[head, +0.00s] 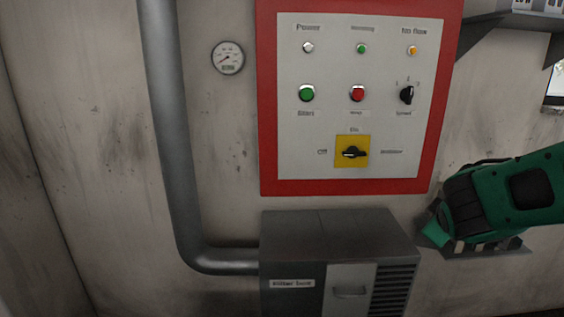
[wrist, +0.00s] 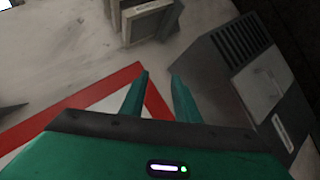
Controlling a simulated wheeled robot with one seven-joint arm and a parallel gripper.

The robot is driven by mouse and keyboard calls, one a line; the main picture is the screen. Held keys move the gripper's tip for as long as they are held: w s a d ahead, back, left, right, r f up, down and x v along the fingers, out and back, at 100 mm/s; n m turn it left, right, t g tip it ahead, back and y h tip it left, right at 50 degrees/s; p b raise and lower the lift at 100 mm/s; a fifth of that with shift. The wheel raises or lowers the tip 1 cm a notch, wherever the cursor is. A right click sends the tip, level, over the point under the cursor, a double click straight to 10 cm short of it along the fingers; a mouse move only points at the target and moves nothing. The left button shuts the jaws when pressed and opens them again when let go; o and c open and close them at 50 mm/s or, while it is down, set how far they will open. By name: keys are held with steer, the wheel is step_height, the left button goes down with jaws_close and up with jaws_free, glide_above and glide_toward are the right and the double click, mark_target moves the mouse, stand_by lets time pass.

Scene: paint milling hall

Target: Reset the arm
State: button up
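My gripper (wrist: 160,76) shows in the wrist view with its two green fingers apart and nothing between them. In the head view my green and black arm reaches in from the right edge, and the gripper (head: 434,236) is low beside the panel's lower right corner, partly hidden by the arm. The red-framed control panel (head: 291,171) is on the wall left of it. The corner of its red frame (wrist: 72,106) lies behind the fingers in the wrist view. No contact with the panel can be made out.
The panel has a green button (head: 307,93), a red button (head: 357,93), a black knob (head: 406,95) and a yellow switch (head: 352,152) with its black handle about level. A vented dark box (head: 340,230) stands below. A pipe (head: 170,110) and gauge (head: 228,57) are left; a small shelf (head: 490,252) is right.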

steer(key=s+d+f+m+g+y, duration=0.1)
steer(key=s+d+f+m+g, duration=0.2)
steer(key=s, duration=0.5)
steer(key=s+d+f+m+g+y, duration=0.1)
steer(key=s+d+f+m+g, duration=0.15)
steer(key=s+m+g, duration=0.4)
steer(key=s+a+m+y, duration=0.1)
steer(key=s+a+m, duration=0.1)
steer(key=s, duration=0.6)
steer(key=s+a+m+g+y, duration=0.1)
steer(key=s+a+y, duration=0.1)
steer(key=s, duration=0.5)
steer(key=shift+s+a+f+m+y, duration=0.2)
steer(key=shift+s+a+m+y, duration=0.15)
steer(key=shift+a, duration=0.25)
steer(key=shift+s, duration=0.15)
